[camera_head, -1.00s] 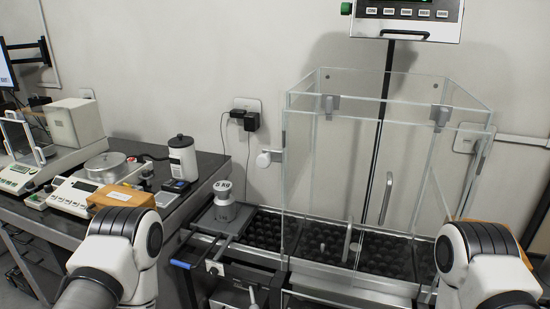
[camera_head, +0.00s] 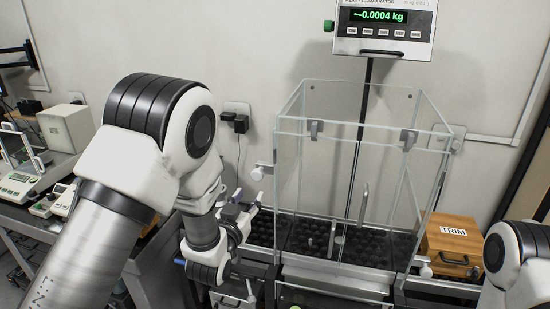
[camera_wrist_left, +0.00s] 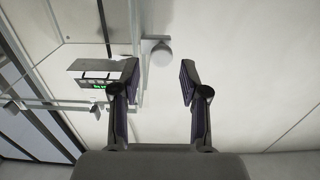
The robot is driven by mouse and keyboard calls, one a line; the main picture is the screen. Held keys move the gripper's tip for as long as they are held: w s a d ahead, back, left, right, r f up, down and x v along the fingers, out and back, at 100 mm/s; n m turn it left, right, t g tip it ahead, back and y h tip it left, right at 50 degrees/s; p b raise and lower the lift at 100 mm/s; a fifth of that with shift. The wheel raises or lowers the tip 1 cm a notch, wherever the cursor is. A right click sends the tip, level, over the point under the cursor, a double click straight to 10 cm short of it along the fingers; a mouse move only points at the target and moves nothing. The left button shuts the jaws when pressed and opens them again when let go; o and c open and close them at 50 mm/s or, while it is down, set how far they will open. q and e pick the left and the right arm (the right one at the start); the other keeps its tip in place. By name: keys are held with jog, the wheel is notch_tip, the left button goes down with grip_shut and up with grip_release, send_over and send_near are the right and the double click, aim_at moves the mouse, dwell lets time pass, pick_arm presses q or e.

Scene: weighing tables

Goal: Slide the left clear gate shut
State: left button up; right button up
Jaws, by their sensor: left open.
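The clear weighing enclosure (camera_head: 335,125) stands at centre right. Its left clear gate (camera_head: 287,160) is a see-through pane; how far it stands open is hard to tell. A round white knob (camera_head: 258,173) sticks out at the enclosure's left side. My left gripper (camera_head: 249,201) is open and empty, just below and left of the knob in the head view. In the left wrist view the knob (camera_wrist_left: 161,54) lies beyond the open fingertips (camera_wrist_left: 158,75), between their lines and apart from them. My right gripper is out of view.
A balance display (camera_head: 385,18) hangs above the enclosure. A wooden TRIM box (camera_head: 450,243) is on the right and another white knob (camera_head: 425,271) at lower right. My left arm hides much of the side table. Wall sockets (camera_head: 237,110) are behind.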

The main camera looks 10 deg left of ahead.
aim_at(256, 177)
pick_arm(q)
jog(key=w, duration=0.2)
jog(key=w+r+p, duration=0.1)
jog(key=w, duration=0.2)
jog(key=w+r+p, duration=0.1)
jog(key=w, duration=0.1)
jog(key=shift+w+r, duration=0.15)
jog(key=shift+w, duration=0.15)
jog(key=shift+w+p, duration=0.3)
jog(key=shift+w, duration=0.1)
grip_shut()
jog(key=shift+f, duration=0.25)
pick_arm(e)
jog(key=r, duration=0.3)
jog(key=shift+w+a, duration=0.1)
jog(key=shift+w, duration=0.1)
